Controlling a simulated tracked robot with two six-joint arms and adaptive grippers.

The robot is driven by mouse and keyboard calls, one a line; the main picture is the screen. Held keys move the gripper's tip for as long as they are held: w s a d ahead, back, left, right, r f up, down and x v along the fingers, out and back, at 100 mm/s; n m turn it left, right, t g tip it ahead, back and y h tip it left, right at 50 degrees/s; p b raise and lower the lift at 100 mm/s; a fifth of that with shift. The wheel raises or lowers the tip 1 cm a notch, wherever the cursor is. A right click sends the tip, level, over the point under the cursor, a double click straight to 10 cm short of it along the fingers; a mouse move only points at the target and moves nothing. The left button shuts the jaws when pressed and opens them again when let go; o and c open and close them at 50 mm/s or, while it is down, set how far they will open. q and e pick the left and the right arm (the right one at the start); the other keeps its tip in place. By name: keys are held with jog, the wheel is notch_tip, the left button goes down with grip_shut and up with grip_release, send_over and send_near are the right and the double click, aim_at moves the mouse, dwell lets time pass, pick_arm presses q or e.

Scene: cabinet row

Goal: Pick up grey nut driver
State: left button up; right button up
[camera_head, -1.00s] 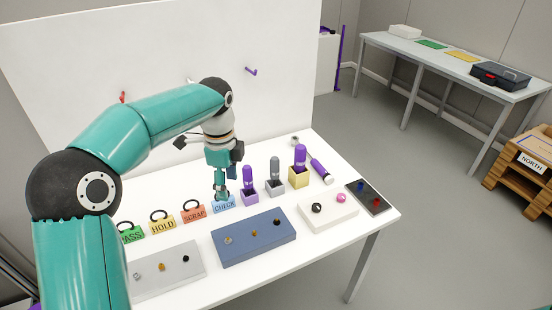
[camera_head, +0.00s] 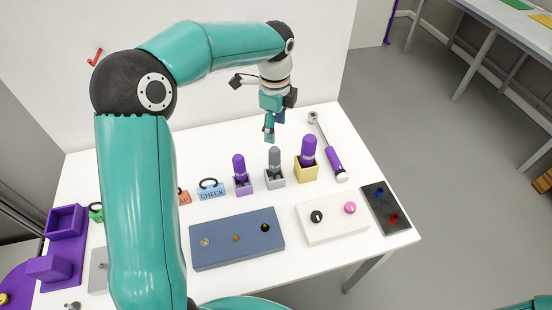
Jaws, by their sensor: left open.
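The grey nut driver (camera_head: 274,156) stands upright, handle up, in a small grey holder (camera_head: 275,177) on the white table. Its lower part is hidden in the holder. My left gripper (camera_head: 269,136) points down, open and empty, just above or behind the top of the grey handle. I see no contact, and the exact depth gap is hard to tell. My right gripper is not in the head view.
A purple-handled driver (camera_head: 239,165) in a purple holder stands left, another (camera_head: 308,150) in a yellow holder right. A torque wrench (camera_head: 328,150) lies beyond that.

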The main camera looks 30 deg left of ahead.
aim_at(274, 148)
pick_arm(q)
notch_tip(274, 148, down, 7)
jog(key=shift+a+f, duration=0.15)
jog(key=shift+f, duration=0.05)
jog(key=shift+s+f+p, duration=0.1)
jog(key=shift+f+p, duration=0.7)
jog(key=shift+f, duration=1.95)
grip_shut()
